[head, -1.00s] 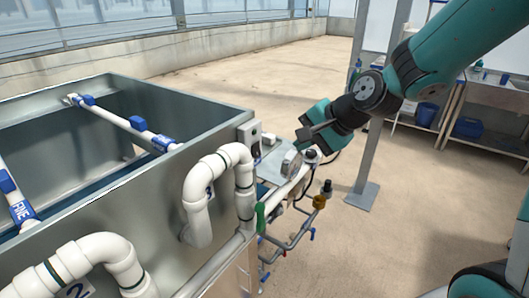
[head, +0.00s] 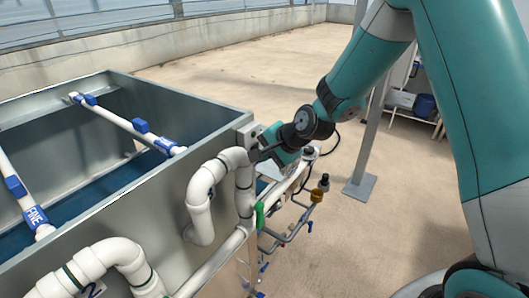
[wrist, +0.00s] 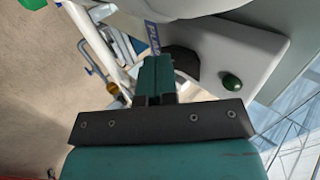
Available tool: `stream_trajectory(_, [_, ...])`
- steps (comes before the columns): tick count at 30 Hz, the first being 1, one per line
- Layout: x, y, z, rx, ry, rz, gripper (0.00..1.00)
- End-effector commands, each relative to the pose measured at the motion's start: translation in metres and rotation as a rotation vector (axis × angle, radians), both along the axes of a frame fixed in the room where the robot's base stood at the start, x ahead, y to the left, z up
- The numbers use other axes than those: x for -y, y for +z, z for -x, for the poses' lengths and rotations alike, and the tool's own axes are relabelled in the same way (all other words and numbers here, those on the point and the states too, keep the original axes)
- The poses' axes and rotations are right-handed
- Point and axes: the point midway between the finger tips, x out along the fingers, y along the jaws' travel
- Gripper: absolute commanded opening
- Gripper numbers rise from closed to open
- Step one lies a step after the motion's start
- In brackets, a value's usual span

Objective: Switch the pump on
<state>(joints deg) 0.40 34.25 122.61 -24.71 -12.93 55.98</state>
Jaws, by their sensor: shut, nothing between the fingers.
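The pump switch box (head: 245,131) is a small grey-white box on the corner of the metal tank. In the wrist view its pale face (wrist: 240,50) carries a blue label (wrist: 152,38) with white letters, a black switch part (wrist: 184,62) and a round green lamp or button (wrist: 231,82). My gripper (head: 258,152) is shut and empty, its tips close at the box in the head view. In the wrist view my gripper (wrist: 155,68) is beside the black part and partly covers it. I cannot tell whether they touch or how the switch is set.
The open metal tank (head: 150,95) with white spray pipes fills the left. White bent pipes (head: 205,190) run along its near side. Below my gripper are valves with a green handle (head: 259,215). A metal post (head: 368,150) stands to the right. The floor behind is clear.

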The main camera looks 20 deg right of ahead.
Motion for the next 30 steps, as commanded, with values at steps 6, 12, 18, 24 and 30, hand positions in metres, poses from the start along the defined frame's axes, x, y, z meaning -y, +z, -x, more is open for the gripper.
stream_trajectory(6, [0.000, -0.002, 0.000, 0.005, 0.001, -0.005, 0.00])
stream_trajectory(12, [-0.002, -0.001, -0.003, 0.035, 0.002, -0.025, 0.00])
stream_trajectory(18, [-0.002, 0.000, -0.003, 0.035, 0.001, -0.025, 0.00])
stream_trajectory(24, [-0.002, 0.008, -0.003, 0.035, 0.001, -0.025, 0.00])
stream_trajectory(30, [-0.002, 0.016, -0.003, 0.036, 0.001, -0.026, 0.00])
